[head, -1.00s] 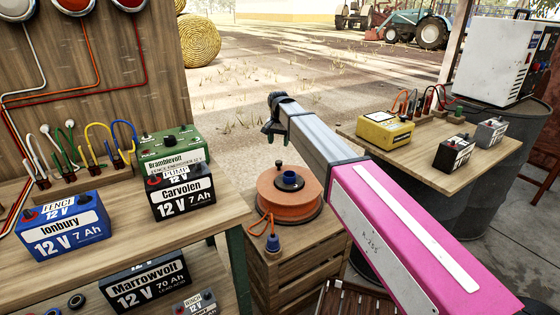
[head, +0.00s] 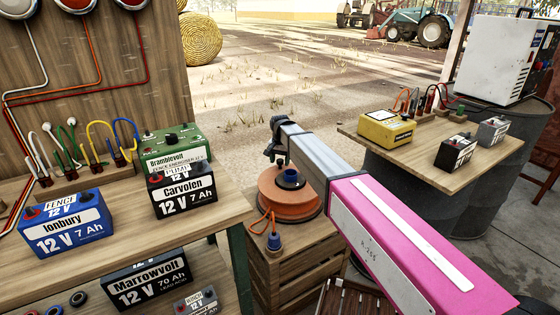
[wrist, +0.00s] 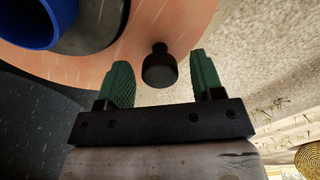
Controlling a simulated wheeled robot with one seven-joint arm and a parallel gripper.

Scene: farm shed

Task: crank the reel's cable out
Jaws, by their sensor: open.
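The orange cable reel (head: 312,205) lies flat on a wooden crate, with a blue hub (head: 291,178) on top. The reel's orange face (wrist: 125,40) and blue hub (wrist: 32,20) also show there. The knob is hidden in the head view.
The wooden crate (head: 300,262) stands between a left bench (head: 130,215) with several batteries and a right table (head: 425,158) with a yellow box (head: 386,128) and two small batteries. Open ground lies behind the reel.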

